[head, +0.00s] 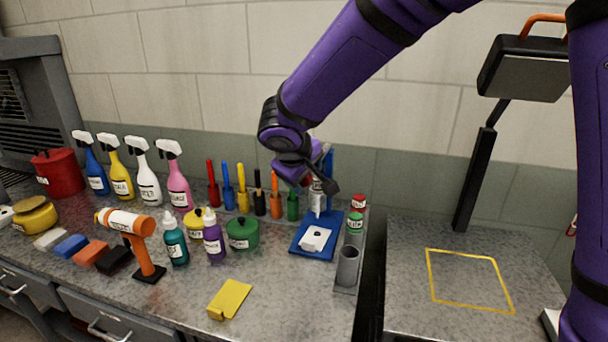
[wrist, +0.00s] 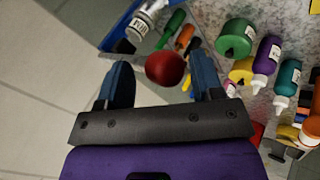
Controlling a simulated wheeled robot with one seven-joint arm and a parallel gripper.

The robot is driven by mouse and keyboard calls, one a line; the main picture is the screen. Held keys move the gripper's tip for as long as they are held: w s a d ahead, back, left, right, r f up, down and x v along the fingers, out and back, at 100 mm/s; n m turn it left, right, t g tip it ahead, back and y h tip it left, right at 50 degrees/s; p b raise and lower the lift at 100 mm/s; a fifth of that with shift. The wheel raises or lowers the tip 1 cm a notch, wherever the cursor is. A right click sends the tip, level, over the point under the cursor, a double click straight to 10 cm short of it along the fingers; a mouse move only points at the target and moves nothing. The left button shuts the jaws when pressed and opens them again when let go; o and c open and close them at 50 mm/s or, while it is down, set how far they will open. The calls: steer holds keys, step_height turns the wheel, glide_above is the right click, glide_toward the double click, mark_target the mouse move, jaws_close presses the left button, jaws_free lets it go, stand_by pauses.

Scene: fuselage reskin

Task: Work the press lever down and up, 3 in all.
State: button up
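The press has a flat blue base (head: 302,251) and an upright blue column (head: 328,165) on the bench, right of the paint tools. A white piece (head: 315,238) lies on the base under a silver labelled cylinder (head: 317,197), which also shows in the wrist view (wrist: 140,28). The lever's red ball knob (wrist: 165,68) lies between the two blue fingertips of my gripper (wrist: 160,75), with a gap visible on each side. My gripper is open. In the head view my purple arm hides most of the lever and fingers.
Several spray bottles (head: 149,180) and coloured-handled tools (head: 243,195) stand to the left. The yellow-outlined square (head: 468,281) at right is empty.

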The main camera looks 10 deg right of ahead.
steer(key=v, duration=1)
steer(key=shift+s+r, duration=0.25)
steer(key=shift+r, duration=0.05)
steer(key=shift+a, duration=0.1)
